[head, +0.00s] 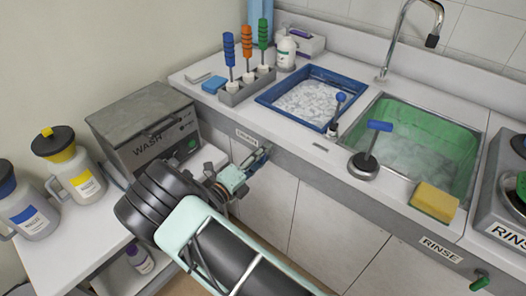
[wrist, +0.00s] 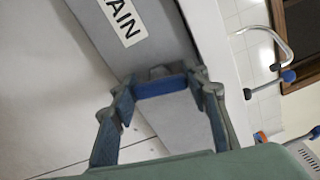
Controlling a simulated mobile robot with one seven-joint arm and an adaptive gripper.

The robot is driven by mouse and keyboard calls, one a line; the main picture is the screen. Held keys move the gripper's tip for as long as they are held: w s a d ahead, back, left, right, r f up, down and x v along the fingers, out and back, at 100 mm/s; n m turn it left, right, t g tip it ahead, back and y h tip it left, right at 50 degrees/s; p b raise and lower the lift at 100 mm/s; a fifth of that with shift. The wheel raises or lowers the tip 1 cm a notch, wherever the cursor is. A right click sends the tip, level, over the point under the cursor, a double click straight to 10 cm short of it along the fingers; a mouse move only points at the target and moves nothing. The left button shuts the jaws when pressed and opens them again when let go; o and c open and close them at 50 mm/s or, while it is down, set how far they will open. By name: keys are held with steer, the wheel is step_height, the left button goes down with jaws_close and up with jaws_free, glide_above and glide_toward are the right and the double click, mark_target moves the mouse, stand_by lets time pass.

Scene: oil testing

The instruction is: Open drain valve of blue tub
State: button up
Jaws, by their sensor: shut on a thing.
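The blue tub (head: 316,72) is set in the white counter and holds foamy, whitish liquid. Below it, a drain valve with a blue bar handle (wrist: 163,87) sticks out from the grey front strip, beside a label ending in "AIN". My gripper (wrist: 166,90) has one finger at each end of the blue handle and is shut on it. In the head view my gripper (head: 256,164) is at the counter's front edge, just below the label (head: 247,135), and mostly hides the valve there.
A green sink (head: 480,150) with a faucet (head: 384,72) lies to the right, with a yellow sponge (head: 434,201) at its front. A "WASH" machine (head: 150,125) stands left of my gripper. Jugs with yellow (head: 75,170) and blue (head: 25,210) labels stand far left.

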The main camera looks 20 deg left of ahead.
steer(key=shift+n+p, duration=0.4)
steer(key=shift+n, duration=0.7)
steer(key=o, duration=1.2)
